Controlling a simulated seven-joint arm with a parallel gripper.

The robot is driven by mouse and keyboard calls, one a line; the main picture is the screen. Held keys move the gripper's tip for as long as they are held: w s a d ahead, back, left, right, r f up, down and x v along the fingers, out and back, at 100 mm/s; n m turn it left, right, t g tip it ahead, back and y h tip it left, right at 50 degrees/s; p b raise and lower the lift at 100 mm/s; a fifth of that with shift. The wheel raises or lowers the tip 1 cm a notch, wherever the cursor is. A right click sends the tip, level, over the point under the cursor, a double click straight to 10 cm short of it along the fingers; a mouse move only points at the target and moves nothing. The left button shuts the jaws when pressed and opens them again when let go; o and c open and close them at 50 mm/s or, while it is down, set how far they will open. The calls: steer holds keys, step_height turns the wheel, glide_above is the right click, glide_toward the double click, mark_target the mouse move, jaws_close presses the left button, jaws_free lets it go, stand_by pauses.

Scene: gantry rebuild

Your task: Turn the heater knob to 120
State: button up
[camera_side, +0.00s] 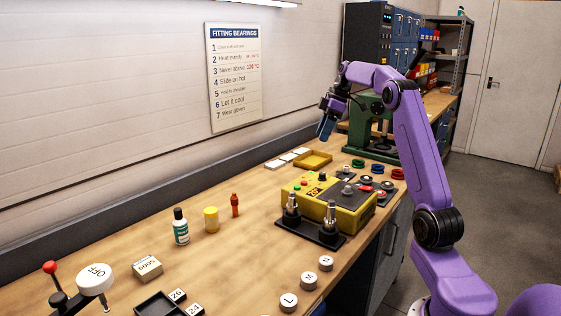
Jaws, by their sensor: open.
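The yellow heater (345,213) stands on the wooden bench right of the middle. A small display and several buttons sit on its near left top. A grey knob (348,188) appears to be on its top; its setting is too small to read. Two metal posts on a black plate (310,232) stand just in front of the heater. My gripper (326,128) hangs in the air above and behind the heater, pointing down, open and well apart from the knob. Its fingers look blue, and I see nothing between them.
A green press (364,140) stands behind my gripper. A yellow tray (313,160) and coloured rings (378,169) lie on the bench. A bottle (180,228), yellow jar (211,220) and red bottle (235,205) stand at left. A wall sign (234,78) lists 120 °C.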

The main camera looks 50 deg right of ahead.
steer(key=s+a+f+n+g, duration=0.1)
steer(key=s+a+g, duration=0.1)
steer(key=a, duration=2.2)
steer(key=shift+a+f, duration=0.35)
steer(key=shift+a, duration=0.05)
steer(key=s+a+f+n+h, duration=0.2)
steer(key=s+a+f, duration=0.2)
steer(key=s+a, duration=1.1)
steer(key=s+f+n, duration=0.1)
steer(key=s+f, duration=0.1)
steer(key=s, duration=0.6)
steer(key=s+d+f, duration=0.1)
steer(key=s+f, duration=0.2)
steer(key=s, duration=0.4)
steer(key=shift+s+f+n+h, duration=0.25)
steer(key=shift+s+n+h, duration=0.05)
steer(key=shift+s+n, duration=0.1)
steer(key=shift+d, duration=0.1)
